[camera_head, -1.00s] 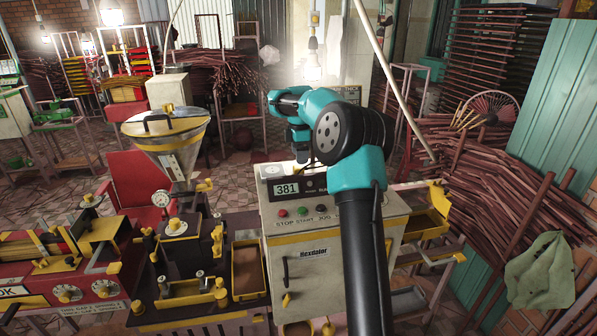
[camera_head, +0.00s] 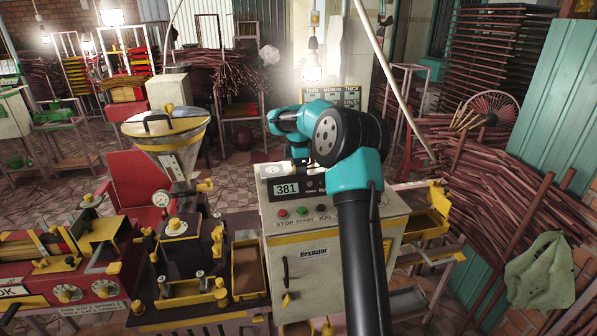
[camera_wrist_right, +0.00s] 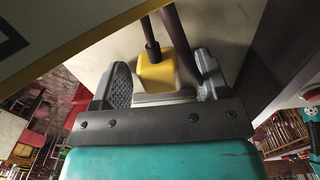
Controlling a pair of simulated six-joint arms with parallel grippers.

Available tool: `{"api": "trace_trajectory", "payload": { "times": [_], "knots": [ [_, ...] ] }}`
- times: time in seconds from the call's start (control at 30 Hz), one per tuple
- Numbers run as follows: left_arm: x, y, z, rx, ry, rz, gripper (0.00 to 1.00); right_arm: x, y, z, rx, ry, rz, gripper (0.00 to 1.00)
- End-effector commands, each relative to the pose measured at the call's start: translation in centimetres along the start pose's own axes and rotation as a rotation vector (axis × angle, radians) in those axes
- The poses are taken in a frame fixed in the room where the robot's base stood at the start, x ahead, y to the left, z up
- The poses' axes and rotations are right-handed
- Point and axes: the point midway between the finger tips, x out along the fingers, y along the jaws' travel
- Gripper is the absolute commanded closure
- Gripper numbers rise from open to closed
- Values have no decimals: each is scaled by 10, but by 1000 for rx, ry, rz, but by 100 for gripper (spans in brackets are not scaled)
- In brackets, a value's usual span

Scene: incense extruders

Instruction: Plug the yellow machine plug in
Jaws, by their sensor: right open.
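The yellow plug (camera_wrist_right: 165,72) is a small block with a black cable running up from it in the right wrist view. It sits between the two grey fingers of my right gripper (camera_wrist_right: 163,64), which is open, with a gap at the left finger; contact at the right finger is unclear. In the head view my right gripper (camera_head: 300,158) is low behind the digital display of the white control cabinet (camera_head: 298,257), mostly hidden by my arm. I cannot see the plug or a socket there. My left gripper is not in view.
An extruder with a metal hopper (camera_head: 168,140) and gauge stands left of the cabinet. A red machine (camera_head: 70,265) is at far left. Yellow trays (camera_head: 428,226) stick out at the cabinet's right. Bundles of sticks (camera_head: 490,180) fill the right side.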

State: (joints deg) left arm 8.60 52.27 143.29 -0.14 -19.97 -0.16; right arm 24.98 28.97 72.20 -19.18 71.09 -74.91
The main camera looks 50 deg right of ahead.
Motion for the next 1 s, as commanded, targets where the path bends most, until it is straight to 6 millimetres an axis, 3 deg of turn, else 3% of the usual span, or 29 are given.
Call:
{"api": "trace_trajectory", "payload": {
  "times": [0.4,0.93,1.0],
  "knots": [
    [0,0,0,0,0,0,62,0,0,0,0,0,0,32],
    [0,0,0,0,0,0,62,0,0,0,0,0,0,82],
    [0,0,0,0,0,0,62,-1,0,0,0,0,1,83]
  ]
}}
